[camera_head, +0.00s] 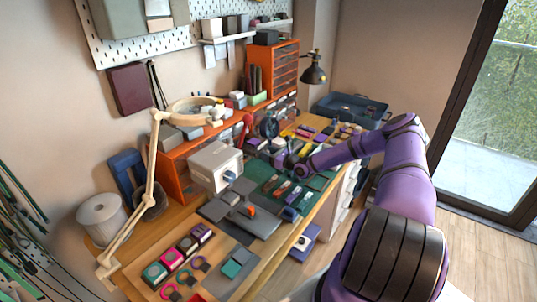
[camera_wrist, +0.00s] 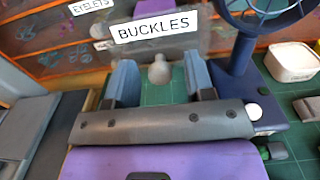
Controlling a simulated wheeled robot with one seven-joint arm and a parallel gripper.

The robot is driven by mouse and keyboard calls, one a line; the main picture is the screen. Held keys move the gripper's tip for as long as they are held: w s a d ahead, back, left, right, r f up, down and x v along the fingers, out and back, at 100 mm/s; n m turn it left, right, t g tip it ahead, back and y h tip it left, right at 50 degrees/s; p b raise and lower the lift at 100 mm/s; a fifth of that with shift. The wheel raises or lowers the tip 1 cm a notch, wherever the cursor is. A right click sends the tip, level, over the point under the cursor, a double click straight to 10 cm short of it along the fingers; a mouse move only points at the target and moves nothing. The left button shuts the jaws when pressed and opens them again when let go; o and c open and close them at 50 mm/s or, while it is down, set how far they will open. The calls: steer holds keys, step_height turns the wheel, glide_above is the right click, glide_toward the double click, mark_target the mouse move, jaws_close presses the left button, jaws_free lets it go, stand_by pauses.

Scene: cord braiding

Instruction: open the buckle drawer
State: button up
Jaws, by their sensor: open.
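In the wrist view, a white label reading BUCKLES (camera_wrist: 154,27) marks the buckle drawer, with a pale rounded knob (camera_wrist: 159,70) below the label. My gripper (camera_wrist: 161,66) is open, with one blue-grey finger on each side of the knob and a visible gap to each. I cannot tell whether the fingertips reach past the knob. The drawer looks shut, though its edges are partly hidden. In the head view, my gripper (camera_head: 281,160) is at the far part of the bench, in front of the orange drawer unit; the buckle drawer cannot be made out there.
A dark blue round-framed device (camera_wrist: 240,55) stands close right of my gripper. A white tub (camera_wrist: 291,62) is farther right. A drawer labelled EYELETS (camera_wrist: 90,6) is up left. A grey machine (camera_head: 215,165) and a green mat (camera_head: 318,182) with small parts occupy the bench.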

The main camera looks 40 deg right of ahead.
steer(key=v, duration=1)
steer(key=shift+s, duration=0.2)
steer(key=shift+d, duration=0.1)
steer(key=shift+s, duration=0.1)
